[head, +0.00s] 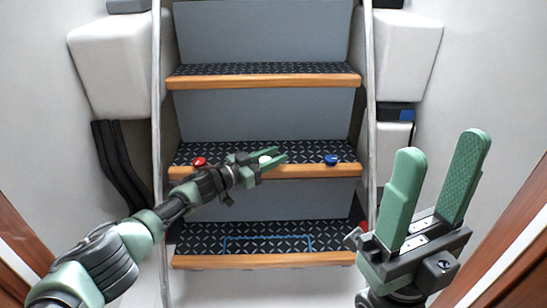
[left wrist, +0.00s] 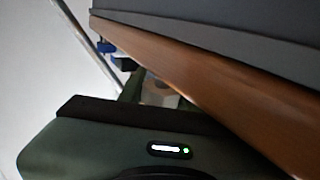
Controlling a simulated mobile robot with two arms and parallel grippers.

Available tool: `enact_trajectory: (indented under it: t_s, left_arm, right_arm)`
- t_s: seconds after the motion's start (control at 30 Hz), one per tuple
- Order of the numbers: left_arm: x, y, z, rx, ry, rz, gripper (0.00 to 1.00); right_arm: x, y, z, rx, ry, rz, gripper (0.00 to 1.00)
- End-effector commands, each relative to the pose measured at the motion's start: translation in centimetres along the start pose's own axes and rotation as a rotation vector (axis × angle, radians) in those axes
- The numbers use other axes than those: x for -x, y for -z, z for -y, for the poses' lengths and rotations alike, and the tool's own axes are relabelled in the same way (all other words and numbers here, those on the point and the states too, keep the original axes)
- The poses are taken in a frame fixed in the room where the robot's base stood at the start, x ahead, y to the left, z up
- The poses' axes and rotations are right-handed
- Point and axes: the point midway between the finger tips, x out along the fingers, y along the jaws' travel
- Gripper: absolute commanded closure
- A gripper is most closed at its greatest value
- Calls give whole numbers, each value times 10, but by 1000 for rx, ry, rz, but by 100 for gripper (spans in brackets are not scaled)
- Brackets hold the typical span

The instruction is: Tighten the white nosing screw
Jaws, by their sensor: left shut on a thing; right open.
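The white nosing screw (head: 265,159) sits on the wooden nosing (head: 300,171) of the middle step, in the head view. My left gripper (head: 277,155) reaches it from the left and is shut on it, with the green fingers on either side. In the left wrist view, a pale, blurred piece (left wrist: 160,88) shows between the fingers, close beside the wooden edge (left wrist: 205,85); its details are hidden. My right gripper (head: 440,168) is open and empty, raised at the right front, well away from the screw.
A red screw (head: 199,162) sits left of the white one, and a blue screw (head: 331,160) sits right on the same step. Metal handrails (head: 371,100) flank the stairs. White boxes (head: 118,65) hang on the walls. A blue outline (head: 268,238) marks the lowest tread.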

Motion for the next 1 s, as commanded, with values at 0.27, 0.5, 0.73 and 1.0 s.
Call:
enact_trajectory:
  t_s: [0.27, 0.5, 0.73, 1.0]
  left_arm:
    - [0, 0, 0, 1, 2, 1, 45]
    - [0, 2, 0, 0, 1, 0, 45]
    - [0, 26, 0, 0, 1, 0, 45]
    - [0, 70, 0, 0, 1, 1, 45]
  right_arm:
    - [0, 0, 0, 0, 0, 0, 45]
    - [0, 0, 0, 0, -2, 6, 45]
    - [3, 1, -1, -7, -24, 62, 45]
    - [-7, 1, -3, -14, -50, 165, 45]
